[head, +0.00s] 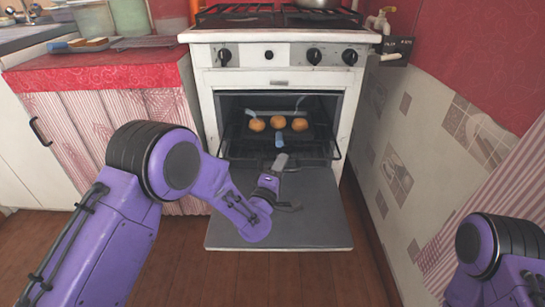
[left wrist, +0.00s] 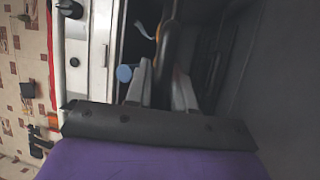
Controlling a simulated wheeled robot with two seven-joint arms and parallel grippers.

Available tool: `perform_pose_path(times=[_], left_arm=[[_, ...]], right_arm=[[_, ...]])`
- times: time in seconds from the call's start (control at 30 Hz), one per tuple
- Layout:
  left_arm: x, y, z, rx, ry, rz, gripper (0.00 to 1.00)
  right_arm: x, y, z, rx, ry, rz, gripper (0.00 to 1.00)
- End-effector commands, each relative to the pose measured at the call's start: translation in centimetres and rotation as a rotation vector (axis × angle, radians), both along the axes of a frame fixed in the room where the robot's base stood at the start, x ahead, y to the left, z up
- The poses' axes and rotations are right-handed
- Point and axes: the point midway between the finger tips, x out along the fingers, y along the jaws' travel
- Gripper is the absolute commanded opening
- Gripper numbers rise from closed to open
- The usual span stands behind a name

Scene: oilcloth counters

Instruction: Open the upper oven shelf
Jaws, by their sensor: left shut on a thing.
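The oven (head: 197,95) stands open, its door (head: 280,215) folded down flat in front. Inside, a dark wire shelf (head: 235,152) reaches to the mouth of the oven, with a dark tray holding 3 golden buns (head: 279,122). My left gripper (head: 281,160) is at the shelf's front edge, above the open door. In the left wrist view its fingers (left wrist: 162,88) are closed around a dark bar (left wrist: 168,50), which looks like the shelf's front rail. The exact contact is partly hidden. My right arm shows at the lower right, but its gripper is out of view.
The stove top with knobs (head: 313,55) is above the oven. A counter with red oilcloth (head: 100,72) and striped curtain stands at left. A tiled wall (head: 400,165) is close at right. Wooden floor (head: 300,280) is clear in front of the door.

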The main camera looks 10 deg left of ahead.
Motion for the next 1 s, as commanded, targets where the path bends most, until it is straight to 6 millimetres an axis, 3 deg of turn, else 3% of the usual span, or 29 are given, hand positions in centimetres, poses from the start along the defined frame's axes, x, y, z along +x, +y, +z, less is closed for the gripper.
perform_pose_path(times=[0.47, 0.5, 0.53, 0.57, 0.87, 1.0], left_arm=[[-0.3, -0.7, 0.2, -0.001, -0.005, -0.008, 0.0], [-0.3, -0.7, 0.2, -0.001, -0.005, -0.008, 0.3], [-0.3, -0.7, 0.2, -0.001, -0.005, -0.008, 0.39], [-0.3, -0.7, 0.1, 0.0, -0.004, -0.008, 0.42], [-0.6, -0.7, 0.0, -0.001, -0.001, -0.01, 0.42], [-2.7, -0.4, -0.2, 0.002, 0.001, -0.012, 0.42]], right_arm=[[0.0, 0.0, 0.1, -0.001, 0.001, 0.001, 0.0], [0.0, 0.0, 0.1, -0.001, 0.001, 0.001, 0.0], [0.0, 0.0, 0.1, 0.0, 0.0, 0.001, 0.0], [0.0, 0.0, 0.1, -0.001, 0.001, 0.001, 0.0], [0.0, 0.0, 0.2, 0.0, 0.0, 0.001, 0.0], [0.0, 0.0, 0.9, -0.001, -0.001, 0.001, 0.0]])
